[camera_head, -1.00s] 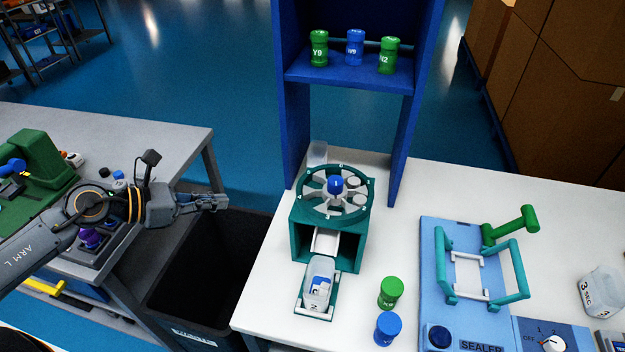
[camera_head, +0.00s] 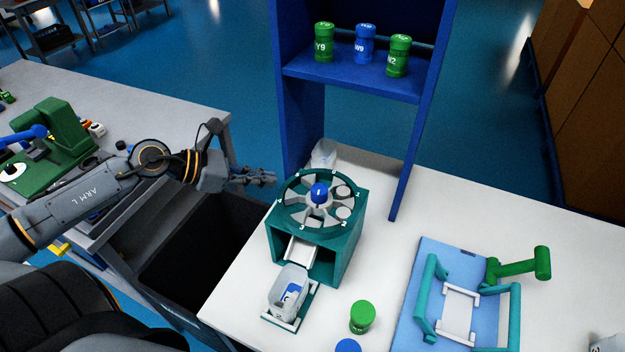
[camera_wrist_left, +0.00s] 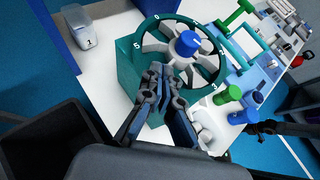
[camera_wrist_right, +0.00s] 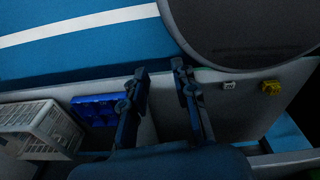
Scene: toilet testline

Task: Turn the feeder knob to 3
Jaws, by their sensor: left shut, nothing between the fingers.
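The feeder (camera_head: 345,235) is a teal box on the white table with a round spoked wheel on top. Its blue knob (camera_head: 319,193) sits at the wheel's hub and also shows in the left wrist view (camera_wrist_left: 187,43). Numbers are marked around the wheel's rim (camera_wrist_left: 141,28), among them 5, 0 and 3. A clear bin (camera_head: 287,290) stands at the feeder's front chute. My left gripper (camera_head: 272,178) is shut and empty, just left of the wheel and apart from the knob. My right gripper (camera_wrist_right: 155,72) shows only in its wrist view, open and empty.
A blue shelf (camera_head: 350,78) with green and blue bottles rises behind the feeder. A green bottle (camera_head: 362,317) and a blue-capped one stand in front. The blue sealer (camera_head: 425,300) is at right. A dark bin (camera_head: 200,250) fills the gap at left.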

